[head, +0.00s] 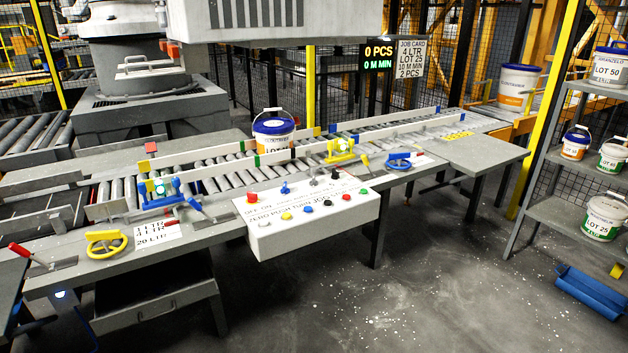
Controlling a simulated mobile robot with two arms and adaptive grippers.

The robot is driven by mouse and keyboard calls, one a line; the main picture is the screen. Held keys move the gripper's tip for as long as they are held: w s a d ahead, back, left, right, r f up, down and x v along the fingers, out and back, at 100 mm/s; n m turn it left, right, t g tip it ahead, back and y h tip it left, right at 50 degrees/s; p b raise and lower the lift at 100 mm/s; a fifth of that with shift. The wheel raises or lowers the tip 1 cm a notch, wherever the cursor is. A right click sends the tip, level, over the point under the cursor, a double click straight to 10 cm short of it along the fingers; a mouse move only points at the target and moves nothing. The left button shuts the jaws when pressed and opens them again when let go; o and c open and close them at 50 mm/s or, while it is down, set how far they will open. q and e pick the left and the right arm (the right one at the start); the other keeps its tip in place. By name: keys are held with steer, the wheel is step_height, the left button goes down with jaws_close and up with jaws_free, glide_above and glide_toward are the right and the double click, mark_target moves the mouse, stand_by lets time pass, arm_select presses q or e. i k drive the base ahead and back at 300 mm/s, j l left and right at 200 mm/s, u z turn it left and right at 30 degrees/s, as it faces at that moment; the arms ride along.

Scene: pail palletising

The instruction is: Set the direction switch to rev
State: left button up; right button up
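The white control box (315,222) hangs at the front edge of the conveyor bench, near the middle of the head view. Its sloped top carries a blue lever switch (284,188), a grey lever switch (313,181), a black-topped control (335,173), a red button (252,198) and a row of several coloured buttons. Printing such as OFF ON and ZERO PUSH TURN JOG shows, but it is too small to tell which control is the direction switch or how it is set. Neither of my grippers can be made out in this view.
A blue-lidded pail (273,128) stands on the roller conveyor behind the box. A yellow handwheel (106,243) and red-handled lever (30,252) are on the bench at left. A display (379,58) reads 0 PCS, 0 M MIN. A pail shelf (558,213) stands right. Floor in front is open.

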mark_target(313, 183)
steer(key=i+j+z, duration=0.35)
steer(key=i+j, duration=0.3)
steer(key=i, duration=0.15)
steer(key=i+j+z, duration=0.4)
steer(key=i+j, duration=0.3)
steer(key=j, duration=0.15)
